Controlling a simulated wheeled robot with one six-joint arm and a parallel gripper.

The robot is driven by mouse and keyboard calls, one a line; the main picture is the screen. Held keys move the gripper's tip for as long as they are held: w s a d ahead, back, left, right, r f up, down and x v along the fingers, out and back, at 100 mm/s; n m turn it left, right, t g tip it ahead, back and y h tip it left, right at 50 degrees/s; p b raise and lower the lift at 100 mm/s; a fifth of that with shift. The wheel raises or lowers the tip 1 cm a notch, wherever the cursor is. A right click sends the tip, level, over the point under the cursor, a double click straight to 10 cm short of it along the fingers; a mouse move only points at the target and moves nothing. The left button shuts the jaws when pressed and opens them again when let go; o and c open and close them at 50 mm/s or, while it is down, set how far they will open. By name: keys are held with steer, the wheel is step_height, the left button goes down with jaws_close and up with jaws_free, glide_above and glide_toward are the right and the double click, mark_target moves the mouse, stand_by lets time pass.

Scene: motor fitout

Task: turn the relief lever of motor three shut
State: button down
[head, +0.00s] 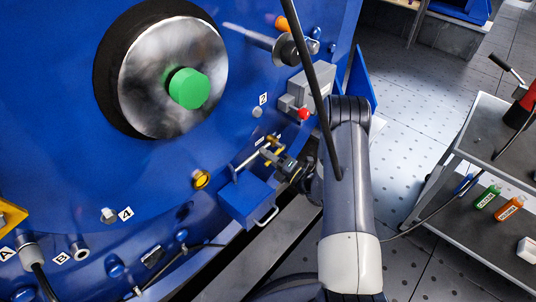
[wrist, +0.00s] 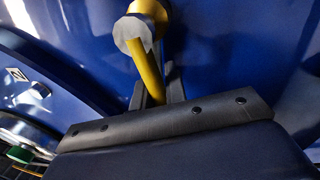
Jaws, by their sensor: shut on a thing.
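A yellow lever (wrist: 149,72) shows in the wrist view, hanging from a round hub (wrist: 135,30) with a pale faceted face on a blue wall. It points down and slightly right. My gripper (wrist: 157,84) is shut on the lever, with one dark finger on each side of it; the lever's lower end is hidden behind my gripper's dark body. In the head view my gripper (head: 272,156) is at the lower right of the blue motor housing (head: 170,160), where only a little yellow shows beside it. I cannot read a motor number.
A blue box with a handle (head: 246,200) sits just below my gripper. A grey box with a red knob (head: 304,112) is above it, close to my arm. A black cable crosses in front of my arm. A grey cart (head: 478,130) stands at right; the floor between is clear.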

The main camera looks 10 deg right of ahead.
steer(key=shift+r+m+t+h+p, duration=0.2)
steer(key=shift+r+m+p, duration=0.15)
steer(key=shift+m, duration=0.45)
steer(key=shift+r+m+t+h+p, duration=0.1)
steer(key=shift+r+m+t+p, duration=0.15)
steer(key=shift+m, duration=0.55)
steer(key=c, duration=1.4)
jaws_free()
steer(key=shift+c, duration=0.2)
steer(key=p+v, duration=0.1)
steer(key=v, duration=0.9)
steer(key=shift+s+d, duration=0.3)
